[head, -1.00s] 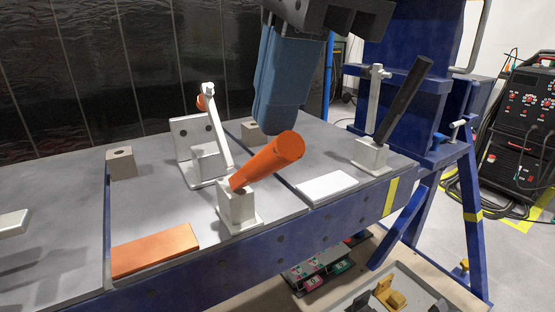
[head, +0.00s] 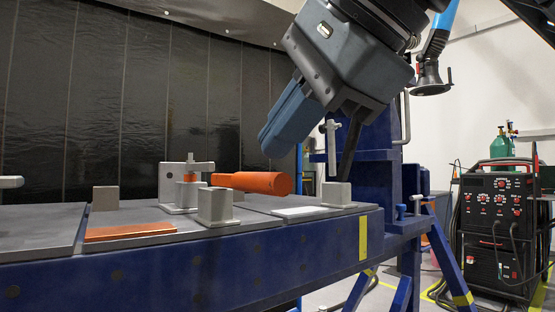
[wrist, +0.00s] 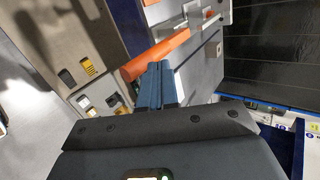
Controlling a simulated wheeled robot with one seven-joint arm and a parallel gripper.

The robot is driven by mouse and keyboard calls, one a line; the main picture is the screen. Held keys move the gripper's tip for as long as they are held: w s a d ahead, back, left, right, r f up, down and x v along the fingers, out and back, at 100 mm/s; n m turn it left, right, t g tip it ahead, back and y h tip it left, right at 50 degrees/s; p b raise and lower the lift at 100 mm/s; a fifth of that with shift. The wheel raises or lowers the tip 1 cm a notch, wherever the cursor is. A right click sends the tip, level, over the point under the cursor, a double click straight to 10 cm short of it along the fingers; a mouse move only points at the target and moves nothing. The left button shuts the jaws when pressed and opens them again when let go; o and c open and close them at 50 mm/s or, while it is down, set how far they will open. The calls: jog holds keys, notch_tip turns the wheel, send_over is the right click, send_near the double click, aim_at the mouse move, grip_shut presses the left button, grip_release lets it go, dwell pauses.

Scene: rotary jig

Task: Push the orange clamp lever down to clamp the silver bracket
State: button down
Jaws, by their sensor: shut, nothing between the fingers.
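The orange clamp lever (head: 255,183) lies about horizontal in the head view, pointing right from its pale clamp base (head: 215,206). The clamp's arm reaches left, with its orange tip (head: 190,177) low at the silver bracket (head: 165,184); whether the tip touches it is hard to tell. My gripper (head: 272,143) is shut and empty, with its blue fingers above the lever's handle and a visible gap between them. In the wrist view the shut fingers (wrist: 158,84) appear beside the lever (wrist: 156,54), with the bracket end beyond.
A second clamp with a dark, raised lever (head: 349,150) stands right of the orange one, close behind my gripper. An orange plate (head: 130,231) and a white plate (head: 300,212) lie on the blue-sided table (head: 190,270). A grey block (head: 105,198) stands at left.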

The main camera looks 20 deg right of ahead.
jog(key=shift+s+d+f+b, duration=0.1)
jog(key=shift+s+f+b, duration=0.1)
jog(key=shift+f+b, duration=0.75)
jog(key=shift+s+b, duration=0.1)
jog(key=shift+b, duration=0.25)
jog(key=w+r+p+v, duration=0.1)
jog(key=p+v, duration=0.3)
jog(key=v, duration=0.8)
jog(key=shift+d+r+p, duration=0.2)
jog(key=shift+r+p, duration=0.1)
jog(key=shift+r, duration=0.35)
jog(key=shift+w, duration=0.1)
